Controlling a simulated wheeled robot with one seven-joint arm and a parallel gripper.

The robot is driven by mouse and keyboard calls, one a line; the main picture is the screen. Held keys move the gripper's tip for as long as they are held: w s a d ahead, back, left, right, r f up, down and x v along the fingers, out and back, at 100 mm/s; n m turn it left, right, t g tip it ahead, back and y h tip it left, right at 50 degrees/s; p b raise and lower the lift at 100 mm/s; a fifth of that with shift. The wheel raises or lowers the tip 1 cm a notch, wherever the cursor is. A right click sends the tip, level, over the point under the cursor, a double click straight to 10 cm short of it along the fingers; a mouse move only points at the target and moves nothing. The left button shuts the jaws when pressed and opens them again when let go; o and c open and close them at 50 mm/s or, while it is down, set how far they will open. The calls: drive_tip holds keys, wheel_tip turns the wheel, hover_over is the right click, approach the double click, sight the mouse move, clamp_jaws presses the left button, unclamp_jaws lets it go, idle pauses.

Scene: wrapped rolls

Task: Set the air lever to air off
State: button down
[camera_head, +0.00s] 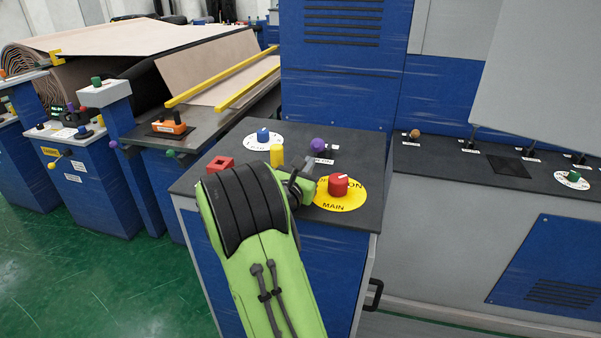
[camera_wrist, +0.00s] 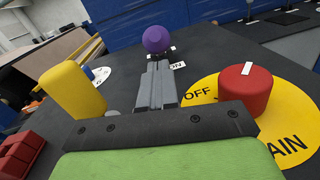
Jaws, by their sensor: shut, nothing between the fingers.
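A purple ball knob (camera_head: 317,145) on a lever stands on the dark top of the blue cabinet (camera_head: 244,138), with a small white label beside it. In the wrist view the purple ball (camera_wrist: 156,39) is straight ahead of my fingertips, and its label (camera_wrist: 176,65) partly reads "ON". The rest of the label and the lever's stem are mostly hidden behind my fingers. My gripper (camera_wrist: 158,66) is shut and empty, its fingers pointing at the knob. I cannot tell whether they touch it. In the head view my gripper (camera_head: 303,166) is partly hidden by my arm.
A red rotary knob (camera_head: 338,185) on a yellow "MAIN" plate is right of my gripper. A yellow post (camera_head: 277,155) and red block (camera_head: 220,164) are to the left. A blue knob (camera_head: 263,135) on a white dial is farther back. A grey machine (camera_head: 470,220) stands right.

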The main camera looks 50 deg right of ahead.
sight(320, 147)
drive_tip(key=shift+x, duration=1.3)
drive_tip(key=shift+r, duration=0.1)
